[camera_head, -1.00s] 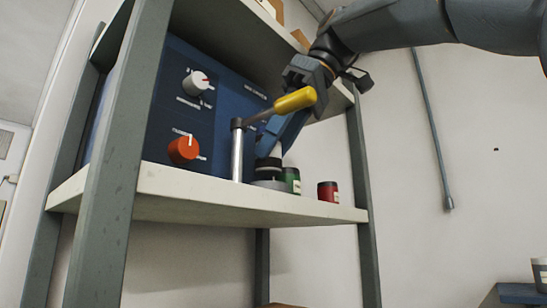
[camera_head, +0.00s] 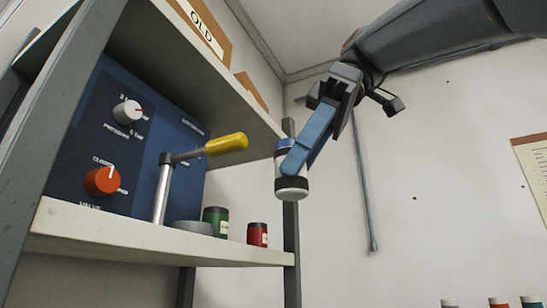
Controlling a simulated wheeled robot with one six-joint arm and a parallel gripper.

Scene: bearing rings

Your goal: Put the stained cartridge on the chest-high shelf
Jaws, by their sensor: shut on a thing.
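My gripper (camera_head: 308,150) has blue fingers and is shut on a white cartridge (camera_head: 292,194) with a dark band near its lower end and a bluish top. The fingers hide much of its side, and I cannot make out a stain. The cartridge is in the air, a little tilted, at the right end of the shelf unit. The shelf (camera_head: 130,234) is a pale board at the level of the blue panel, below the cartridge. A green cartridge (camera_head: 216,220) and a red cartridge (camera_head: 257,234) stand on it, with a low grey ring (camera_head: 192,227) beside the green one.
A blue panel (camera_head: 140,150) with knobs fills the shelf's left part. A lever with a yellow handle (camera_head: 226,144) rises in front. An upper shelf (camera_head: 185,70) with boxes hangs above; a grey post (camera_head: 291,240) is at the right end. Several cartridges show at bottom right.

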